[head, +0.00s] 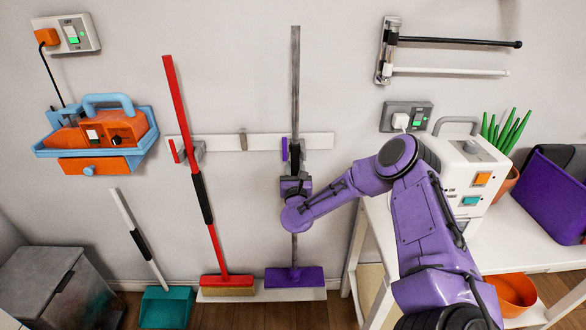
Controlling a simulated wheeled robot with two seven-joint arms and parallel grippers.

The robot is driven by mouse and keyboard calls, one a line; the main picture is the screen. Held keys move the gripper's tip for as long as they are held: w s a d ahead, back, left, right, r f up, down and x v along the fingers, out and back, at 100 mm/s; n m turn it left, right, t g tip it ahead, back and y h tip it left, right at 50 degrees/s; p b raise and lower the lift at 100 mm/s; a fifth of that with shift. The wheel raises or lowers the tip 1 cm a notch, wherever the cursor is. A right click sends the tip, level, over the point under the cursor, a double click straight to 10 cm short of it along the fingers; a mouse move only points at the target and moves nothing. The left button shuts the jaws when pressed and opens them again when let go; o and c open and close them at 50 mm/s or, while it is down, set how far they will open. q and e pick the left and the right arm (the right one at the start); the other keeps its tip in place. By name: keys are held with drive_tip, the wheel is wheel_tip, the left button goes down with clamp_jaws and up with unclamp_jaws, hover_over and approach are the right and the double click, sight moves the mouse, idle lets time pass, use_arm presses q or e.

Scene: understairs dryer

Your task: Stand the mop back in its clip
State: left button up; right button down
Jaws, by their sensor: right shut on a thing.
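The mop has a long grey handle (295,80) and a flat purple head (295,277). It stands upright against the wall, its head low at a white strip (262,294) near the floor. My right gripper (295,186) is shut on the handle just below the white wall rail (235,142). A clip with a purple tab (284,149) is on the rail, right at the handle. The handle covers part of this clip, and I cannot tell whether it is seated in it. My left gripper is not in view.
A red broom (196,160) stands left of the mop at a red-tabbed clip. A teal dustpan (165,306) and a grey bin (50,285) are further left. A white bench (515,240) with a cream appliance (466,175) stands right, close to my right arm.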

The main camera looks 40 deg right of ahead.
wheel_tip(320, 180, down, 8)
drive_tip(key=b, duration=0.6)
drive_tip(key=shift+w+r, duration=0.1)
drive_tip(key=shift+r, duration=0.05)
drive_tip(key=shift+f+b, duration=0.45)
drive_tip(key=shift+b, duration=0.1)
drive_tip(key=shift+r, duration=0.1)
drive_tip(key=shift+f, duration=0.2)
drive_tip(key=shift+b, duration=0.35)
drive_tip(key=shift+a, duration=0.1)
